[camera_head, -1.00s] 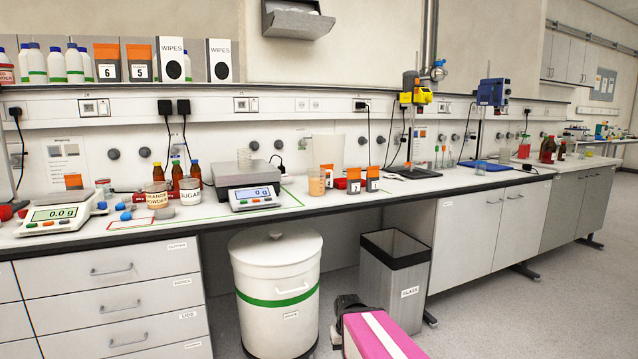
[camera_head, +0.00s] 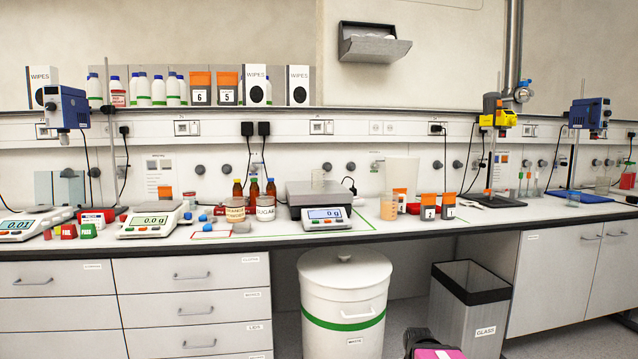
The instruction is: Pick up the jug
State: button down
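A clear jug-like vessel (camera_head: 389,206) with a pale orange tint stands on the bench, right of the scale with the 0 g display. It is small in view, and I cannot make out a handle. An orange-topped container (camera_head: 400,200) stands close behind its right side.
The bench (camera_head: 420,226) runs across the view. Two orange-topped pouches (camera_head: 428,206) stand right of the vessel, and a scale (camera_head: 326,218) left of it. Below are a white bin (camera_head: 345,290) and a glass bin (camera_head: 468,310). A pink thing (camera_head: 436,353) with a dark end shows at the bottom edge.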

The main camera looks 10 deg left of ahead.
aim_at(389, 201)
jog(key=i+j, duration=0.2)
jog(key=j, duration=0.2)
jog(key=i+j, duration=0.15)
jog(key=j, duration=0.25)
jog(key=i+j+z, duration=0.15)
jog(key=j+z, duration=0.15)
jog(key=i+j+z, duration=0.1)
jog(key=j+z, duration=0.55)
jog(key=i+j, duration=0.05)
jog(key=j, duration=0.05)
